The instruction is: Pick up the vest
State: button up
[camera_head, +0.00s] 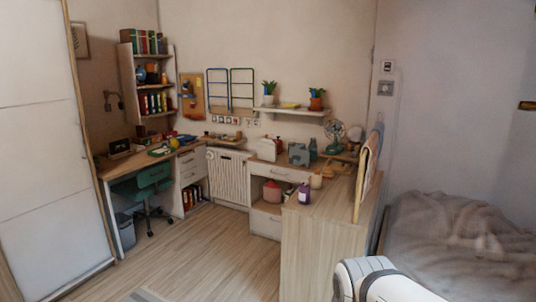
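I cannot make out a vest for certain. A tan and bluish-grey cloth (368,160) hangs over the upright wooden panel at the end of the bed; it may be a garment, but it is too small to tell. A rumpled greyish blanket (450,235) lies on the bed at the right. Part of my white arm shows at the bottom, right of centre, in front of the bed. My gripper is out of view.
A wooden cabinet (318,225) stands left of the bed. A desk (150,160) with a green chair (150,185) is at the back left. A white wardrobe (45,150) fills the left side. The wooden floor (205,250) between is mostly clear.

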aim_at(267, 151)
jog(key=u, duration=0.25)
jog(key=i, duration=1.1)
jog(key=u, duration=0.45)
jog(key=i, duration=1.95)
jog(key=z, duration=0.35)
jog(key=i, duration=1.95)
jog(key=z, duration=0.95)
jog(key=i, duration=0.9)
jog(key=z, duration=0.4)
jog(key=k, duration=0.9)
jog(key=z, duration=0.2)
jog(key=i, duration=0.6)
jog(key=u, duration=0.05)
